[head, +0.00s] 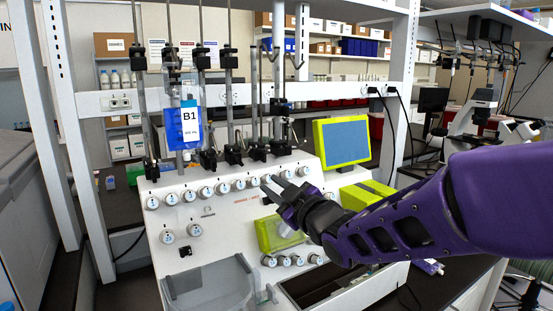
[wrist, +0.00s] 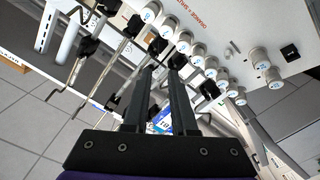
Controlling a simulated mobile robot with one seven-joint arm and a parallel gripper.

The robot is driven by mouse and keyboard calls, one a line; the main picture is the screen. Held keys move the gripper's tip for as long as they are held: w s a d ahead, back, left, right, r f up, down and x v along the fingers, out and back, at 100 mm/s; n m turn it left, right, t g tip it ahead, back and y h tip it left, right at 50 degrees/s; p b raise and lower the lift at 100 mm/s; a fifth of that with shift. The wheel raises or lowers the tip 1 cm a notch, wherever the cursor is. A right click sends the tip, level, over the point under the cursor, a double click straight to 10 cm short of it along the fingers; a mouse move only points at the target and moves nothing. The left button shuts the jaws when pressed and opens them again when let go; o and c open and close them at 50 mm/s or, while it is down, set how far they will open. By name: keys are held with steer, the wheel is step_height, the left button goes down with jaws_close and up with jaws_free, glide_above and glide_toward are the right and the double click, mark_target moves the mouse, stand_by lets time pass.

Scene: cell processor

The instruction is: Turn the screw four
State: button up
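The cell processor's sloped white panel (head: 225,215) carries a row of round white knobs with blue-marked faces, the screws. One knob in the left part of the row (head: 206,192) is clear in the head view; the numbers are too small to read. In the wrist view the row runs diagonally to the right of my fingers, with one knob (wrist: 198,55) near their tips. My gripper (head: 270,186) is in front of the right part of the row and hides some of it.
Metal poles with black clamps and a hanging B1 bag (head: 188,125) rise behind the knobs. A lime-framed screen (head: 343,142) stands at the panel's back right. A lime-green block (head: 277,234) lies below my gripper. A grey tray (head: 212,290) is at the front.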

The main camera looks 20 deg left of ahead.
mark_target(241, 163)
steer(key=p+x, duration=0.2)
steer(key=x, duration=1.5)
steer(key=shift+c, duration=0.3)
jaws_close()
